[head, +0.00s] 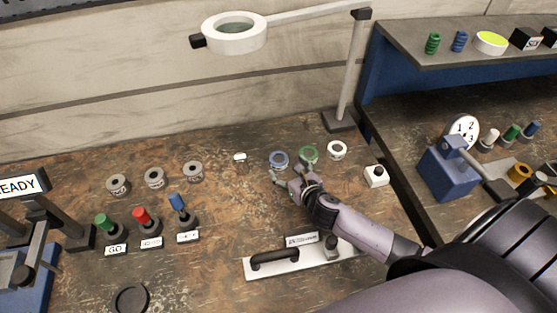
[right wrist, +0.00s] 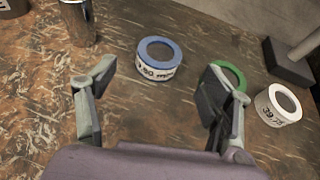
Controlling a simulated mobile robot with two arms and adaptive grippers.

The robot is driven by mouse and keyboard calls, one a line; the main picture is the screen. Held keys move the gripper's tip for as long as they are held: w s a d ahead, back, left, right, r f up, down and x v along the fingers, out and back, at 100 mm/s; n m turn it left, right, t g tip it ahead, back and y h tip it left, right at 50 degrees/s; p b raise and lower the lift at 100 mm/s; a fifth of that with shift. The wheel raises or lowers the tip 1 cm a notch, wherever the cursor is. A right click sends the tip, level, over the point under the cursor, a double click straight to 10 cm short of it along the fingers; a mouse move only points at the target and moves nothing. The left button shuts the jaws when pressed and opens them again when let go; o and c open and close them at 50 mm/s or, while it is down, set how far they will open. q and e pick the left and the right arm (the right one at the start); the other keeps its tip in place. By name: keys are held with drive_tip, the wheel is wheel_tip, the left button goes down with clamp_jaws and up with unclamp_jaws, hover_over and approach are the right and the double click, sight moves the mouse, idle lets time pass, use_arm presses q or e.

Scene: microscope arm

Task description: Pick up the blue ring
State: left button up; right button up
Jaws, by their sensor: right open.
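The blue ring (head: 278,159) lies on the brown workbench, left of the green ring (head: 308,153) and the white ring (head: 337,150). In the right wrist view the blue ring (right wrist: 158,57) is a white-sided ring with a blue top rim and printed marking. My right gripper (head: 291,182) is open just in front of the blue ring. In the right wrist view the ring is beyond and between the spread fingers, apart from both. The right finger partly covers the green ring (right wrist: 232,76). My left gripper is not in view.
A magnifier lamp (head: 235,33) hangs over the bench from a post (head: 352,75). A small white box with a black knob (head: 376,176) stands to the right. Grey rings (head: 193,171) and coloured levers (head: 141,218) are at left. A plate with a handle (head: 290,260) lies in front.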

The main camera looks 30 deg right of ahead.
sight(280, 160)
drive_tip(key=shift+x, duration=3.2)
drive_tip(key=c, duration=1.5)
drive_tip(key=shift+r, duration=0.1)
drive_tip(key=shift+c, duration=0.3)
drive_tip(key=shift+r, duration=0.1)
